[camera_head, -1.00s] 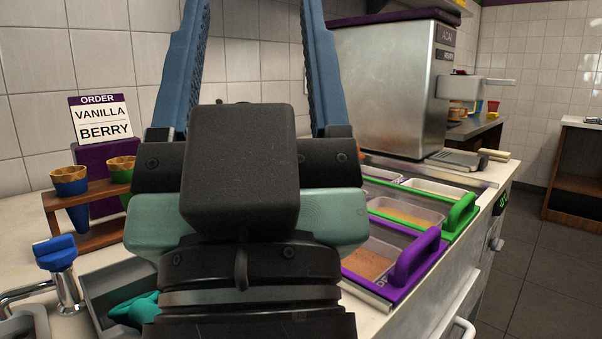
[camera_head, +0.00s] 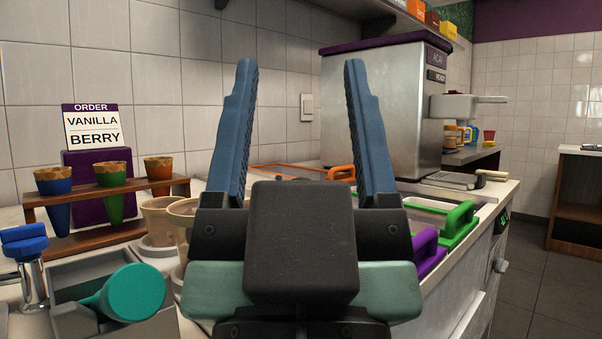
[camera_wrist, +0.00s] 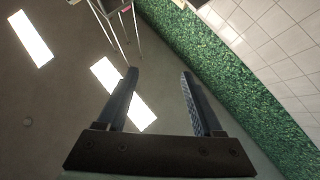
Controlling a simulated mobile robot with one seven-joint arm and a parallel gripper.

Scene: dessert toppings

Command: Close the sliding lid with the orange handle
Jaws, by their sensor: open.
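The orange handle (camera_head: 342,172) shows in the head view between my gripper's fingers, close to the right finger. It belongs to a flat orange-edged lid (camera_head: 282,173) on the counter, partly hidden by my fingers and wrist. I cannot tell how far the lid is open. My gripper (camera_head: 302,65) is open and empty, with both blue fingers pointing up and away. In the picture its tips stand above the handle. The wrist view shows the open gripper (camera_wrist: 158,73) with no lid or handle in sight.
Lids with a green handle (camera_head: 458,224) and a purple handle (camera_head: 427,250) lie nearer on the right. A steel acai machine (camera_head: 380,110) stands behind. A cone rack (camera_head: 105,205), tan cups (camera_head: 160,222) and a teal scoop (camera_head: 135,293) are at left.

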